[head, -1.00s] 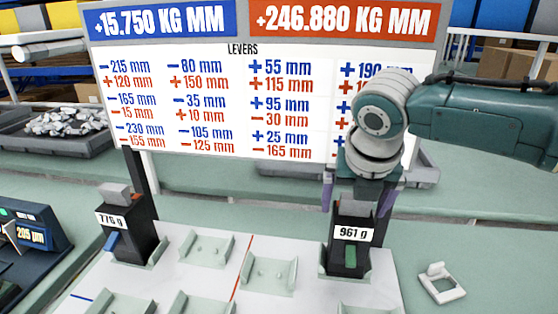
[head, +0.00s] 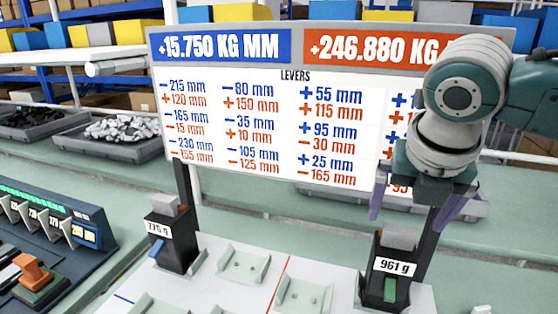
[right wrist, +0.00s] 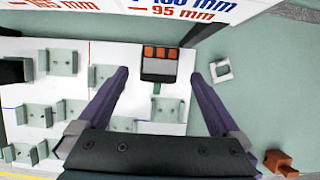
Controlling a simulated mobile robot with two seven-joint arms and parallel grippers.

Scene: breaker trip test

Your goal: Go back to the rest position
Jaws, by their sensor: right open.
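My right gripper (head: 412,208) is open and empty, its two purple fingers spread apart. It hangs above the black block labelled 961 g (head: 397,262), which has a grey top and a green tab and stands upright at the right of the white board (head: 215,296). In the right wrist view the same block (right wrist: 158,66) shows between the fingers, apart from them, with orange squares on its top. A second black block, labelled 776 g (head: 174,240), stands at the board's left with a blue tab. My left gripper is not in view.
A sign with lever figures (head: 270,110) stands behind the board, partly hidden by my right arm. A dark device with a display (head: 50,235) is at left. A grey bin of pale pieces (head: 122,140) sits behind. A small pale bracket (right wrist: 221,70) lies right of the board.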

